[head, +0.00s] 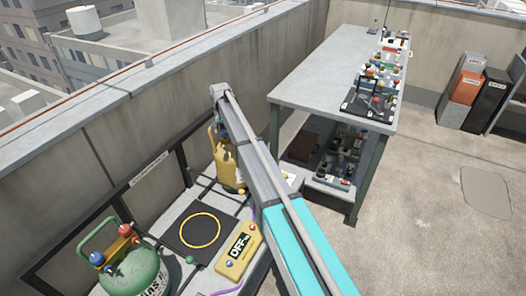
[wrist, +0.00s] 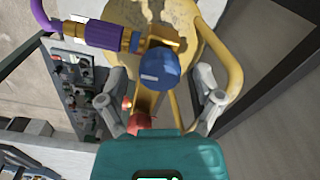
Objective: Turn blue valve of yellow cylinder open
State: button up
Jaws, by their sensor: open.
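The yellow cylinder (head: 223,168) stands at the wall left of the workbench, partly hidden by my arm in the head view. Its top and yellow guard (wrist: 233,62) fill the upper middle of the wrist view. The blue valve (wrist: 160,68) faces the wrist camera, beside a brass fitting with a purple hose (wrist: 92,34). A red valve (wrist: 138,121) shows lower, partly behind my gripper's body. My gripper (wrist: 160,88) is open, one finger on each side of the blue valve, with visible gaps. Its depth relative to the valve is unclear. The head view does not clearly show the fingers.
A green cylinder (head: 137,272) with red and blue valves stands at front left. Near it are a black mat with a yellow ring (head: 200,230) and a yellow box reading OFF (head: 238,254). The workbench (head: 318,70) stands right of the yellow cylinder. Open floor lies at right.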

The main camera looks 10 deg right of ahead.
aim_at(225, 131)
jog(key=m, duration=0.6)
jog(key=shift+m, duration=0.3)
jog(key=shift+r+p, duration=0.35)
jog(key=shift+p, duration=0.05)
notch_tip(225, 131, up, 13)
jog(key=p, duration=1.3)
jog(key=s+d+f+n+b, duration=0.3)
jog(key=s+d, duration=0.3)
jog(key=s, duration=0.5)
jog(key=s+d+f+n+b, duration=0.2)
jog(key=s+d, duration=0.5)
jog(key=s, duration=0.5)
jog(key=shift+s+d+f+n+b, duration=0.25)
jog(key=shift+f+n+b, duration=0.15)
jog(key=shift+f+b, duration=0.45)
jog(key=s+d+n, duration=0.2)
jog(key=s+d, duration=0.1)
jog(key=s, duration=0.6)
jog(key=s+d+n, duration=0.2)
jog(key=s+d, duration=0.1)
jog(key=s, duration=0.6)
jog(key=shift+c, duration=0.2)
